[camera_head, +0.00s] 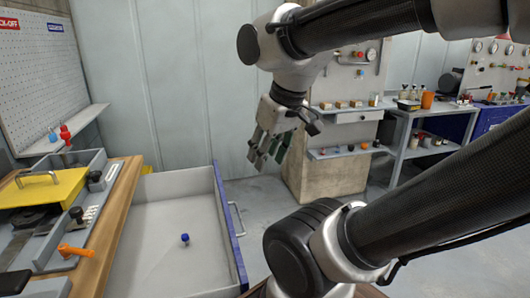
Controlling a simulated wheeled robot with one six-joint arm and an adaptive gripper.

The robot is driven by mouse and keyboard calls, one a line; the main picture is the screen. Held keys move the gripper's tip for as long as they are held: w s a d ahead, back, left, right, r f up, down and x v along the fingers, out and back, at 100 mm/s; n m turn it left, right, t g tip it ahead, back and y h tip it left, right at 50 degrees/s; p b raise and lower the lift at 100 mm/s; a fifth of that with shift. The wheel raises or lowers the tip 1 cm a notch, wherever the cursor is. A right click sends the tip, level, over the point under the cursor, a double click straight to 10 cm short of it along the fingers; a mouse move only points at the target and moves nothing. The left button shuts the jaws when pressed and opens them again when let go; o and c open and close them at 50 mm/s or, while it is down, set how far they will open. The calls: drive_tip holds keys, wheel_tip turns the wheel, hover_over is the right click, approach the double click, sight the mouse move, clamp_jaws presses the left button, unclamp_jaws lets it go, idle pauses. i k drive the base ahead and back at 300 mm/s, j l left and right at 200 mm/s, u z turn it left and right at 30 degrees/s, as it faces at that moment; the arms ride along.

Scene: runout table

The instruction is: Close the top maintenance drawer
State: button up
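The top maintenance drawer (160,230) is pulled far out from the wooden-topped bench on the left. It is a grey tray with a blue front panel (229,228) that faces right and carries a pale bar handle (237,219). A small blue-capped item (185,239) stands on the drawer floor. My gripper (262,160) hangs above and beyond the drawer's front, to the upper right of the handle, apart from it. Its dark fingers point down and left; a gap seems to show between them, and I see nothing held.
The bench top (100,233) holds a yellow cover with a handle (45,188) and an orange lever (76,251). A pegboard (45,70) stands behind it. Shelves with small parts (345,150) stand at the back right. Grey floor (262,195) is clear right of the drawer.

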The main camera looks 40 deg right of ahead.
sight(151, 259)
drive_tip(key=k+l+u, duration=0.1)
drive_tip(key=l, duration=0.35)
drive_tip(key=k+l, duration=0.1)
drive_tip(key=l, duration=0.4)
drive_tip(key=k+l+u, duration=0.15)
drive_tip(key=l, duration=0.3)
drive_tip(key=i+l+u, duration=0.15)
drive_tip(key=i, duration=0.25)
drive_tip(key=l, duration=0.1)
